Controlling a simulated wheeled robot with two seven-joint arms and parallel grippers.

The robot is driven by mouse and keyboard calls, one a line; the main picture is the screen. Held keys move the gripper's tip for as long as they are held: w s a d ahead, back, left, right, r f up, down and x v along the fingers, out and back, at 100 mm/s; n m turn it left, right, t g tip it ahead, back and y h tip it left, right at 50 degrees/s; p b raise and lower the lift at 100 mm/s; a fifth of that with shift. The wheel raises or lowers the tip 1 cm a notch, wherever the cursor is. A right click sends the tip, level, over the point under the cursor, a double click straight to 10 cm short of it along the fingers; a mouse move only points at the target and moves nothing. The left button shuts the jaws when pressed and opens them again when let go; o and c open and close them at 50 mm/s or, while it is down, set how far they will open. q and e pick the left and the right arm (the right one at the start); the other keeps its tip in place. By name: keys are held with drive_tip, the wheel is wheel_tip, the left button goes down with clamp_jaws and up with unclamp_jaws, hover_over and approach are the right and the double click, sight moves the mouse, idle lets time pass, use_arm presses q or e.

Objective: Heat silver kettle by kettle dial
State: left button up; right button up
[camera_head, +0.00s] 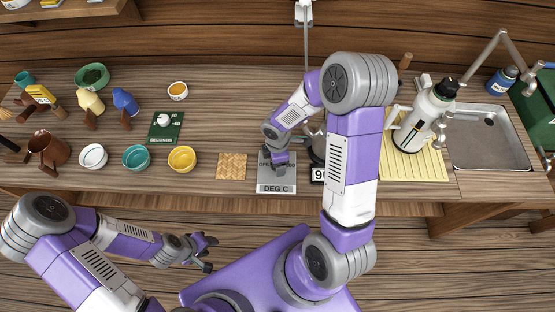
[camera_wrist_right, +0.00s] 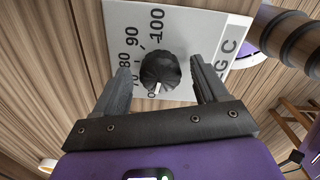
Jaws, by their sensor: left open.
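The kettle dial is a black knob (camera_wrist_right: 160,72) with a white pointer mark, on a pale plate (camera_head: 277,187) marked "DEG C". In the right wrist view the numbers 80, 90 and 100 show beside it. My right gripper (camera_head: 279,168) is above the plate in the head view. In the wrist view its two fingers stand apart on either side of the knob, with visible gaps. A dark silver vessel (camera_head: 316,146), seemingly the kettle, is mostly hidden behind my right arm. My left gripper (camera_head: 208,254) is open and empty in front of the counter.
A "90" display (camera_head: 318,175) stands beside the plate. A woven mat (camera_head: 231,167) lies left of it. Bowls (camera_head: 182,159), cups and bottles fill the left counter. At right, a white bottle (camera_head: 425,115) stands on a yellow rack (camera_head: 425,167), beside a sink (camera_head: 488,140).

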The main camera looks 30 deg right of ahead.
use_arm(q)
drive_tip(key=shift+r+p, duration=0.9)
drive_tip(key=shift+r, duration=0.05)
use_arm(e)
wheel_tip(320, 180, up, 8)
drive_tip(key=shift+f, duration=0.2)
